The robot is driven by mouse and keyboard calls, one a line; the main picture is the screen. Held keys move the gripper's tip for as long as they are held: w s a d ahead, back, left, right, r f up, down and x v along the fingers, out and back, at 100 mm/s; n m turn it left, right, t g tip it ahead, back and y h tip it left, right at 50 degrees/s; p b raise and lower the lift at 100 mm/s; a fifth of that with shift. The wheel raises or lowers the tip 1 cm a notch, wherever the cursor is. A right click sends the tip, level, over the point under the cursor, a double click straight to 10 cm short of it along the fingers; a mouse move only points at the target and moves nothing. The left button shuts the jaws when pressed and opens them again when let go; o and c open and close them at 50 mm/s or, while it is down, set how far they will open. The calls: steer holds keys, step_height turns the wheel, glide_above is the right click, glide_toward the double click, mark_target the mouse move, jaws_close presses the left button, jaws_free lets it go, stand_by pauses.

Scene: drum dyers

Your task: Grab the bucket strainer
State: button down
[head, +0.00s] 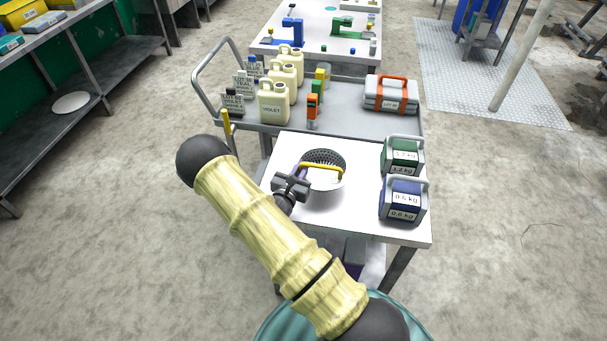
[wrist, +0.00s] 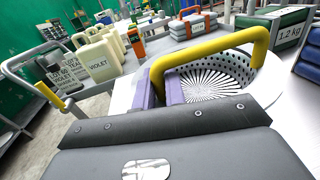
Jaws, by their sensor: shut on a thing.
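The bucket strainer (head: 325,160) is a grey perforated basket with a yellow bail handle. The exact contact is partly hidden by the gripper body in the wrist view.
A green 1.2 kg block (head: 403,157) and a blue 0.6 kg block (head: 403,199) stand on the table's right side. Behind is a grey cart (head: 345,112) with cream jugs (head: 273,104), lot signs and an orange-handled case (head: 391,96). The table's front is clear.

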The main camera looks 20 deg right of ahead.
step_height(320, 180, up, 7)
steer(key=shift+r+b, duration=0.1)
steer(key=shift+b, duration=0.2)
steer(key=shift+d, duration=0.15)
stand_by(0.4)
